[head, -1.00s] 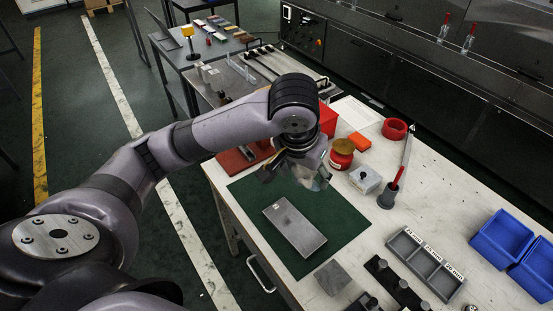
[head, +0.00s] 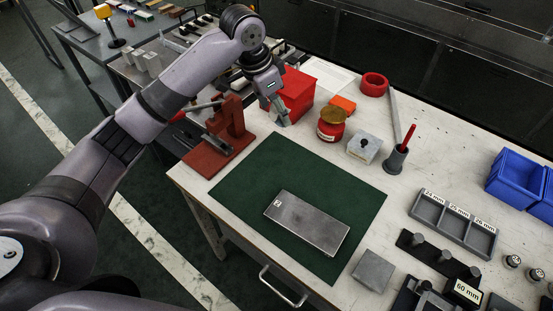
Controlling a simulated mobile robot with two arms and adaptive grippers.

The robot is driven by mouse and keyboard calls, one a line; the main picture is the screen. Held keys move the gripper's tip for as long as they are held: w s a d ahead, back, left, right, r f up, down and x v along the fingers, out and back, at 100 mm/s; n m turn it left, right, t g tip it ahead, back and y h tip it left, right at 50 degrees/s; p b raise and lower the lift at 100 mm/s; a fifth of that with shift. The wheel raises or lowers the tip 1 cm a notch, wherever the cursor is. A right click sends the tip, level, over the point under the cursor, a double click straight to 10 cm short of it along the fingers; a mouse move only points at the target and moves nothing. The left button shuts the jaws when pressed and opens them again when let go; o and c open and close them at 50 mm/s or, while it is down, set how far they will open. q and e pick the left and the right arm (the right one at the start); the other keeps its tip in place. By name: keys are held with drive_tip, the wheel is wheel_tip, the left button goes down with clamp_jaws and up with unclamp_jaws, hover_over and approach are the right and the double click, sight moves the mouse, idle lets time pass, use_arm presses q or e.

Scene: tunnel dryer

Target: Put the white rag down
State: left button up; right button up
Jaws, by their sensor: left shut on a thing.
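My left gripper (head: 277,110) hangs above the bench, in front of the red bin and beyond the green mat. It is shut on the white rag, of which only a small pale part can be made out at the fingertips; its shape is mostly hidden. The green mat (head: 240,185) lies on the white bench top (head: 390,205), with a grey metal block (head: 307,222) on it. My right gripper is not in view.
A red bin (head: 298,92), a red jar (head: 331,125) and a red stand (head: 226,135) are close around the gripper. A grey block (head: 364,147), a holder with a red-handled tool (head: 396,158) and blue bins (head: 515,178) stand farther right. The mat's left part is bare.

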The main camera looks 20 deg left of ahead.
use_arm(q)
hover_over(278, 160)
drive_tip(key=f, duration=0.9)
drive_tip(key=s+f, duration=0.1)
drive_tip(key=f, duration=0.3)
drive_tip(key=shift+a+f, duration=0.35)
wheel_tip(278, 160, down, 3)
drive_tip(key=shift+f, duration=0.45)
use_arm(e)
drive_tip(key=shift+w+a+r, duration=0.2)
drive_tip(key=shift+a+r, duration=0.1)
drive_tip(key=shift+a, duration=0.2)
use_arm(q)
drive_tip(key=shift+f, duration=0.1)
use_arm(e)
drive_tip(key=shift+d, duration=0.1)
use_arm(q)
drive_tip(key=o, duration=1)
drive_tip(key=shift+o, duration=0.2)
drive_tip(key=v, duration=1.2)
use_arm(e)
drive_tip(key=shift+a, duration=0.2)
